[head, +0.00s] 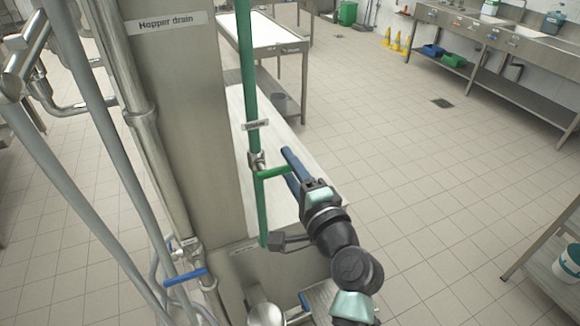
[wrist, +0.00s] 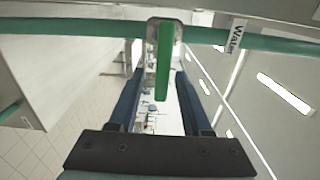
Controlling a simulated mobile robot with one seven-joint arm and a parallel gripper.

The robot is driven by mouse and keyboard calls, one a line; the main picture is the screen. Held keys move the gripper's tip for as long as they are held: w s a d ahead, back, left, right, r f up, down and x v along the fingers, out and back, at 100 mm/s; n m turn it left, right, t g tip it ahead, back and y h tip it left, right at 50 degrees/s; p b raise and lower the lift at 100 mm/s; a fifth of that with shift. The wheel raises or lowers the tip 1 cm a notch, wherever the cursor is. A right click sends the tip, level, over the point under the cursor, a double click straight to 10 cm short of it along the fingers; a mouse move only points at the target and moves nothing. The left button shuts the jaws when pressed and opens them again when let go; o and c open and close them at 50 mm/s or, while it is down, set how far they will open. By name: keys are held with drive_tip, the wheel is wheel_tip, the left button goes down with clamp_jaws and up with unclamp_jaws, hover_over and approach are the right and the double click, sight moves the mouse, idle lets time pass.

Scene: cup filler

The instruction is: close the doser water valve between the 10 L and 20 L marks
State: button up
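The water valve's green lever handle (head: 273,173) sticks out to the right, crosswise to the vertical green pipe (head: 247,65). In the wrist view the green handle (wrist: 163,62) also stands crosswise to the pipe (wrist: 85,29), beside a tag (wrist: 237,35) reading "Water". My gripper (head: 288,164) is at the handle's outer end. Its two blue fingers are apart, one on each side of the handle in the wrist view, with gaps showing. No level scale with 10 L or 20 L marks can be made out in either view.
A steel column (head: 185,110) labelled "Hopper drain" stands left of the green pipe. A blue valve handle (head: 186,277) sits lower left among grey pipes. A steel table (head: 270,32) stands behind. A sink counter (head: 480,35) is far right. The tiled floor on the right is open.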

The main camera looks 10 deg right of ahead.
drive_tip(key=shift+s, duration=0.1)
drive_tip(key=b+v, duration=0.3)
drive_tip(key=v, duration=0.9)
drive_tip(key=shift+s+b, duration=0.4)
drive_tip(key=shift+d+r, duration=0.1)
drive_tip(key=shift+d, duration=0.05)
drive_tip(key=s+a+r+n+t+h, duration=0.1)
drive_tip(key=a+r+n+t+h, duration=0.15)
drive_tip(key=r+n, duration=0.75)
drive_tip(key=a+r+n+t+h, duration=0.15)
drive_tip(key=a+r+t, duration=0.25)
drive_tip(key=r, duration=1.4)
drive_tip(key=s+a+r+n+t+h, duration=0.1)
drive_tip(key=s+a+r+n+t, duration=0.1)
drive_tip(key=s+r, duration=0.5)
wheel_tip(320, 180, up, 2)
drive_tip(key=shift+r+n+t+h, duration=0.1)
drive_tip(key=shift+n+t+h, duration=0.2)
drive_tip(key=shift+n+t, duration=0.4)
